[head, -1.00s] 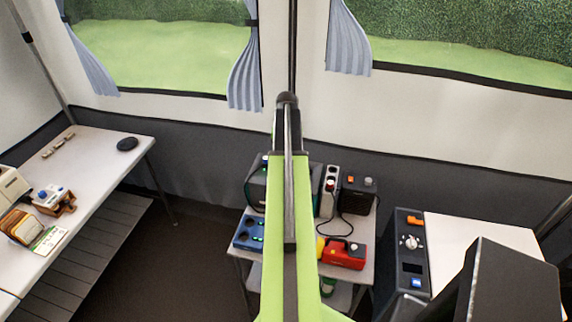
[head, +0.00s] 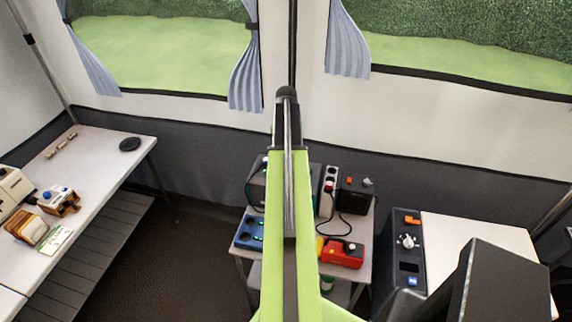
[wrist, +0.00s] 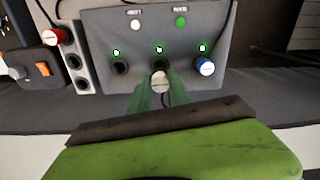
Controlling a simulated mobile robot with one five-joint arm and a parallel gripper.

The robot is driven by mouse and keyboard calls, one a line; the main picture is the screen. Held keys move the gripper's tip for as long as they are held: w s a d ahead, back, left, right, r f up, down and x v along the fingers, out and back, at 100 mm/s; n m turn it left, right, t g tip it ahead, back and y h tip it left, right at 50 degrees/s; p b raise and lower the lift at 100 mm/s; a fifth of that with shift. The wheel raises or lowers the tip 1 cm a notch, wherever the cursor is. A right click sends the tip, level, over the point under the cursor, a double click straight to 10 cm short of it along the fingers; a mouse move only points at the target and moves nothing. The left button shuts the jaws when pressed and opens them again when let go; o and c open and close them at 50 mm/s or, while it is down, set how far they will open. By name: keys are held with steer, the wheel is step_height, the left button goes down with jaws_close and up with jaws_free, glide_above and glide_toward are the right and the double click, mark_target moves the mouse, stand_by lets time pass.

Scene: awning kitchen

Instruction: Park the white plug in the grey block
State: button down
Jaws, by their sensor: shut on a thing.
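My gripper (wrist: 158,92) has green fingers, shut on the white plug (wrist: 160,82) in the wrist view. The plug is in front of the middle socket of a dark grey panel (wrist: 105,28); I cannot tell whether it is seated. A light grey block (wrist: 67,22) stands left of the panel, with a red plug (wrist: 55,36) at its upper end and two dark open holes below. The block also shows in the head view (head: 333,171), right of my arm. My arm hides the gripper and white plug there.
A black box with an orange switch (wrist: 43,69) is left of the block. In the head view, a red device (head: 343,252) and a blue socket unit (head: 248,235) share the table.

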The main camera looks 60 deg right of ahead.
steer(key=shift+s+r, duration=0.3)
steer(key=shift+r, duration=0.55)
steer(key=s+d+f+b, duration=0.1)
steer(key=s, duration=0.4)
steer(key=s+d+f+b, duration=0.1)
steer(key=s, duration=0.5)
steer(key=s+d+f+b, duration=0.1)
steer(key=s, duration=0.5)
steer(key=shift+s+d+f, duration=0.15)
steer(key=shift+d+f, duration=0.15)
steer(key=shift+f, duration=0.1)
steer(key=shift+f+b, duration=0.25)
steer(key=shift+b, duration=0.2)
steer(key=shift+f+b, duration=0.7)
steer(key=shift+f, duration=0.25)
steer(key=shift+f+b, duration=0.35)
steer(key=shift+b, duration=0.2)
steer(key=shift+f, duration=0.1)
